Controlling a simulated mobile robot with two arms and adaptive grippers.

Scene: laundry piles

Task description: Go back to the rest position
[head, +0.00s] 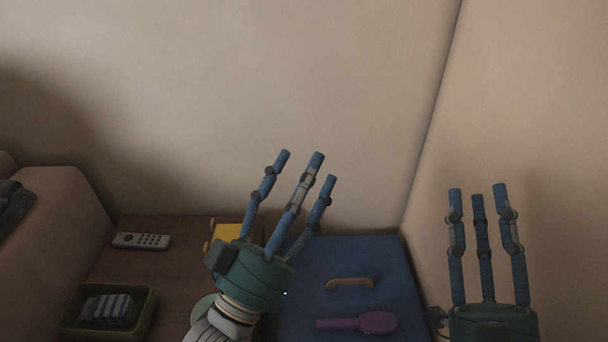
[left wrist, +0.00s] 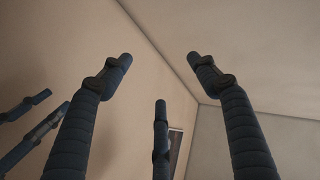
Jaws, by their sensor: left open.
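My left gripper (head: 308,168) is in the middle of the head view, raised above a low surface, with its three blue fingers spread, pointing up and holding nothing. It also fills the left wrist view (left wrist: 158,75), its fingers apart against wall and ceiling. My right gripper (head: 478,192) is at the right of the head view in front of the right wall. Its three fingers are straight, apart and empty. Fingers of another hand show at the left edge of the left wrist view.
A wooden top (head: 185,260) holds a remote (head: 142,241), a green tray (head: 147,312) with small packs, and a yellow item (head: 228,232). A blue surface (head: 390,275) carries a tan curved piece (head: 349,282) and a purple brush (head: 360,323). A sofa (head: 60,215) stands left. Walls enclose the back and right.

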